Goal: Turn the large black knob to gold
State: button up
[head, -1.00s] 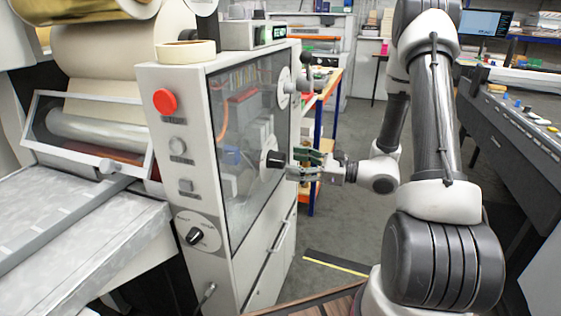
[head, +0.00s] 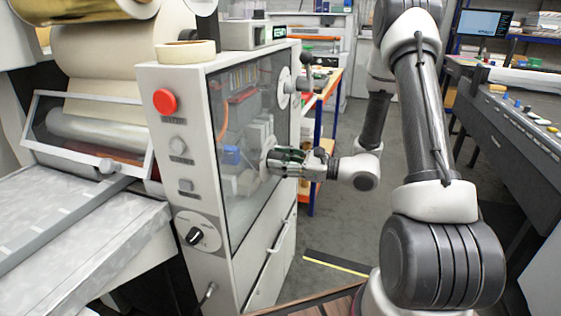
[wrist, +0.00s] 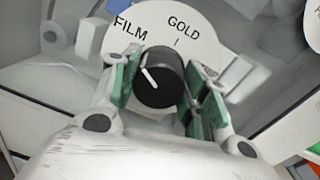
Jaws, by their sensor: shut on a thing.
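The large black knob (wrist: 160,78) sits on a round white dial plate (wrist: 203,40) marked FILM and GOLD in the wrist view. Its white pointer line is tilted up and left, toward FILM; GOLD and its tick mark are above and a little right. My gripper (wrist: 162,92) is shut on the knob, with a green-padded finger on each side. In the head view my gripper (head: 276,160) reaches the clear side panel of the machine (head: 225,190) from the right, and its fingers hide most of the knob.
A smaller black knob (head: 194,236) on a round plate and a red button (head: 165,102) are on the machine's front. A lever with a round hub (head: 287,87) is above my gripper. Open floor (head: 345,225) lies to the right of the machine.

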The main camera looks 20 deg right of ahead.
jog(key=shift+m, duration=0.4)
jog(key=m, duration=0.4)
jog(key=shift+m, duration=0.4)
jog(key=m, duration=0.6)
jog(key=shift+t, duration=0.3)
jog(key=shift+m, duration=0.3)
jog(key=o, duration=1)
jog(key=v, duration=1.2)
